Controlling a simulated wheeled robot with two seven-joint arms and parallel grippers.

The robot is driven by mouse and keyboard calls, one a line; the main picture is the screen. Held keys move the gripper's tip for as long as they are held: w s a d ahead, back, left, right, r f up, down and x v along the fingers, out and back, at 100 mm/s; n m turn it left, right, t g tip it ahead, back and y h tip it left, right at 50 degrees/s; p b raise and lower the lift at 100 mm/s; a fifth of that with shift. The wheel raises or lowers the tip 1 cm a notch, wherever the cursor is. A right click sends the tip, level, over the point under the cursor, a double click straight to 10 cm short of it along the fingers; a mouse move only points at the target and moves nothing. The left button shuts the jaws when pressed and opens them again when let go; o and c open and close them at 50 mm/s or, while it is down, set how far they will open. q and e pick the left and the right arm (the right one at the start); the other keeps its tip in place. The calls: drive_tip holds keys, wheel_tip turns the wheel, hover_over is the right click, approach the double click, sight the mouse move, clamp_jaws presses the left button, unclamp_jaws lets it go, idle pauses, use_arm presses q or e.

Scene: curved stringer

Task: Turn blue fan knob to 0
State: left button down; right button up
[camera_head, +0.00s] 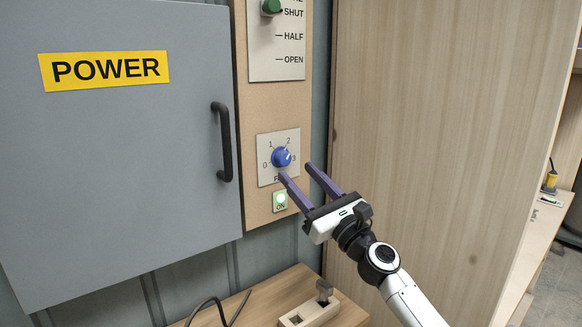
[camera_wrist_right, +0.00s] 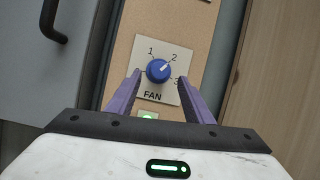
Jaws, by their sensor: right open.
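The blue fan knob (camera_head: 281,157) sits on a pale square dial plate (camera_head: 264,142) marked 0 to 3. It also shows in the right wrist view (camera_wrist_right: 157,71), above the word FAN, with its white mark pointing up and right, toward the 2. My right gripper (camera_head: 296,171) is open and empty, with its purple fingers reaching toward the panel just below and right of the knob. In the right wrist view the fingertips (camera_wrist_right: 158,77) lie on either side of the knob; I cannot tell how far in front of it they are. My left gripper is not in view.
A lit green ON button (camera_head: 281,200) is below the dial. A green knob (camera_head: 271,7) on a SHUT/HALF/OPEN plate is above. A grey POWER cabinet door with a black handle (camera_head: 222,142) stands to the left. A wooden panel (camera_head: 430,110) is at right, a wooden block (camera_head: 309,313) below.

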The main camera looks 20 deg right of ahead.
sight(287, 162)
drive_tip(key=shift+x, duration=2.15)
drive_tip(key=c, duration=1)
drive_tip(key=shift+f, duration=0.1)
drive_tip(key=shift+c, duration=0.2)
drive_tip(key=shift+n+b, duration=0.3)
drive_tip(key=shift+b, duration=0.05)
